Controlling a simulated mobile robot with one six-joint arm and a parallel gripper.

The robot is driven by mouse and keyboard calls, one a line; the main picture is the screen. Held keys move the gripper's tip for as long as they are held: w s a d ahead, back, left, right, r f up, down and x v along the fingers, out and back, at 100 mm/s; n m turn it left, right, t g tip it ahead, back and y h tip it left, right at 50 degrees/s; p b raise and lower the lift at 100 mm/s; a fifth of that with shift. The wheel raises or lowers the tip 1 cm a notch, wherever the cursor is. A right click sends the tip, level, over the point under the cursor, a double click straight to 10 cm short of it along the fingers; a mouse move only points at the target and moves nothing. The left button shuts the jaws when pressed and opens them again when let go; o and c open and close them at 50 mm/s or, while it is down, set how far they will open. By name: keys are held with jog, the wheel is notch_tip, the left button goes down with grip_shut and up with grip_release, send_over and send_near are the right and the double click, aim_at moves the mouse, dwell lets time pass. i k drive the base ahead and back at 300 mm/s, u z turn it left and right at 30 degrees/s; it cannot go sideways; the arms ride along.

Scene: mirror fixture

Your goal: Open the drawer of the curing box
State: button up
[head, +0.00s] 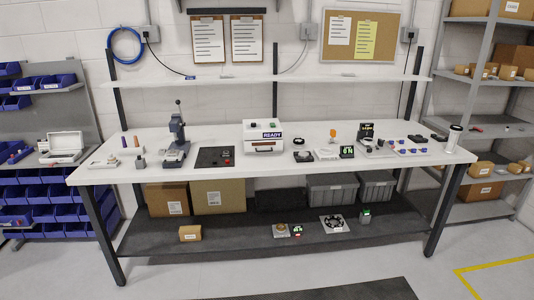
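A white box with a dark "READY" label (272,135), which looks like the curing box (262,130), stands near the middle of the white workbench. Its front faces me. A lower front panel with a dark handle, which looks like the drawer (263,148), appears flush with the box, so it looks closed. Small coloured marks show on the box's top. My gripper and arm are not in view.
The white bench (210,178) has a dark pad (215,157) and a press (176,135) left of the box, and small devices (347,152) to its right. A shelf (240,82) runs above. Open floor (200,275) lies in front.

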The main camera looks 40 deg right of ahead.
aim_at(264, 146)
jog(key=u, duration=0.05)
jog(key=i, duration=1)
jog(key=z, duration=0.05)
